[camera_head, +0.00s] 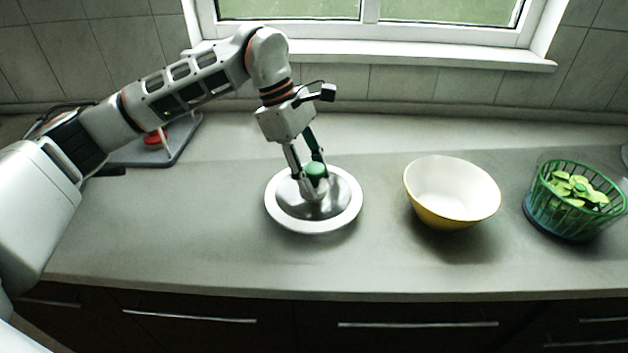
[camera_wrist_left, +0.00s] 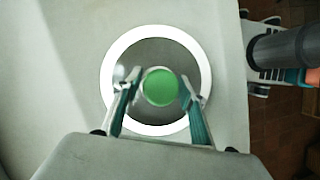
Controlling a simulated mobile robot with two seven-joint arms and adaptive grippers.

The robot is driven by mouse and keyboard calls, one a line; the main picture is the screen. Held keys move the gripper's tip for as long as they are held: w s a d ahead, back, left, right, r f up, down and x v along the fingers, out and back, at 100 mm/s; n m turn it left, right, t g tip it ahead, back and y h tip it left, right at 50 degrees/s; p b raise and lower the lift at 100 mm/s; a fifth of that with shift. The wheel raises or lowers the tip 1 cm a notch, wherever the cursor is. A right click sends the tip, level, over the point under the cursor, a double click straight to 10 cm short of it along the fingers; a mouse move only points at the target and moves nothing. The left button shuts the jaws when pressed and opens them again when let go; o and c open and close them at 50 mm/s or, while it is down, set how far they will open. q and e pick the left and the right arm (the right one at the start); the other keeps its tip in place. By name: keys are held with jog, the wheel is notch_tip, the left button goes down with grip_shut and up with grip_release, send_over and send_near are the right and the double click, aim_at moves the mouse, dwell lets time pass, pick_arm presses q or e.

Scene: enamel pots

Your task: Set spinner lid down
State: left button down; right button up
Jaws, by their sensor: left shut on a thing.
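The spinner lid (camera_head: 285,207) is a round disc with a white rim, a grey see-through middle and a green knob (camera_head: 316,170). It is level, at or just above the counter left of the bowl; I cannot tell whether it touches. My left gripper (camera_head: 314,186) points down and is shut on the green knob. In the left wrist view the lid (camera_wrist_left: 150,32) shows with the knob (camera_wrist_left: 160,87) between the fingers (camera_wrist_left: 158,92). The salad spinner basket (camera_head: 572,200), green and slatted with leaves inside, stands uncovered at the right. My right gripper is not in view.
A yellow bowl with a white inside (camera_head: 450,192) stands between the lid and the spinner. A dark rack with a red item (camera_head: 155,138) is at the back left. The grey counter (camera_head: 180,230) is clear around the lid; its front edge lies below.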

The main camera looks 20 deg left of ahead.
pick_arm(q)
jog(key=shift+f, duration=0.65)
jog(key=c, duration=1.2)
grip_release()
jog(key=shift+f, duration=0.15)
jog(key=shift+c, duration=0.2)
jog(key=p+v, duration=0.1)
jog(key=v, duration=1.1)
